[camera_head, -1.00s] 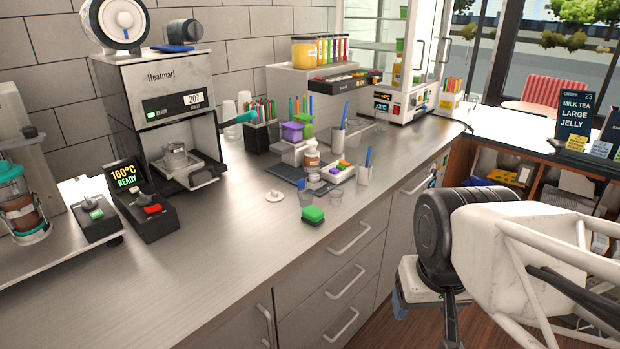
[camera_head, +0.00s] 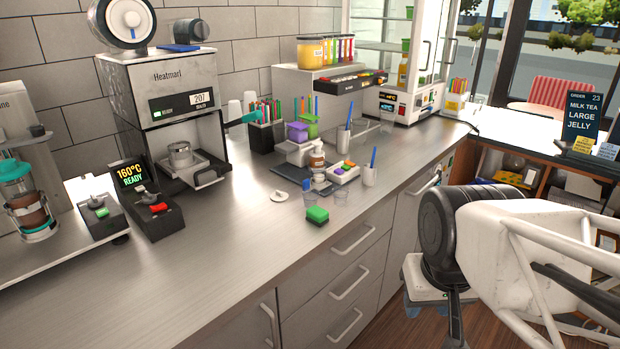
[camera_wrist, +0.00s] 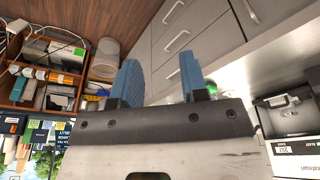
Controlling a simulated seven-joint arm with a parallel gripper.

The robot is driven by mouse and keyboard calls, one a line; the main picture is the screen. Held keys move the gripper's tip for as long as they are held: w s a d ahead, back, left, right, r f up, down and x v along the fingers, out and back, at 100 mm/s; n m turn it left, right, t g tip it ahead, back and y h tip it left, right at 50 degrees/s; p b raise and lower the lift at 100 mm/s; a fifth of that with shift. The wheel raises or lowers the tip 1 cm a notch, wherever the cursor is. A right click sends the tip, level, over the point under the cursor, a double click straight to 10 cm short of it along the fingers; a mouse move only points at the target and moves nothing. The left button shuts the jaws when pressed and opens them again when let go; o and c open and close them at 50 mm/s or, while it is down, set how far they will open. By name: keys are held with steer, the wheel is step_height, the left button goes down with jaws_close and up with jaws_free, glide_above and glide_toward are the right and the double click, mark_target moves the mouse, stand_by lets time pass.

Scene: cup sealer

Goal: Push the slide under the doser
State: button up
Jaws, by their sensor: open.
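A metal sealing machine (camera_head: 160,88) marked "Heatmart" stands at the back left of the counter. My gripper is out over the floor in front of the counter, far from the machine. In the wrist view my gripper (camera_wrist: 162,82) has two blue fingers apart, with nothing between them. The machine also shows upside down there (camera_wrist: 291,150).
A control box (camera_head: 148,207) reading "160°C READY" stands in front of the machine. A teal-lidded container (camera_head: 27,203) is at the far left. The front-left counter is clear.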

steer(key=w+a+r+n, duration=0.1)
steer(key=w+r, duration=0.2)
steer(key=w, duration=0.6)
steer(key=w+a+r+n, duration=0.2)
steer(key=w+r, duration=0.1)
steer(key=w, duration=0.5)
steer(key=n+g, duration=0.3)
steer(key=n, duration=0.3)
glide_above(306, 180)
steer(key=f, duration=1.2)
steer(key=shift+s+d+f, duration=0.1)
steer(key=shift+d, duration=0.1)
steer(key=shift+w+a+f, duration=0.15)
steer(key=shift+w+f, duration=0.05)
steer(key=shift+w, duration=0.05)
steer(key=shift+f, duration=0.1)
steer(key=shift+f, duration=3.8)
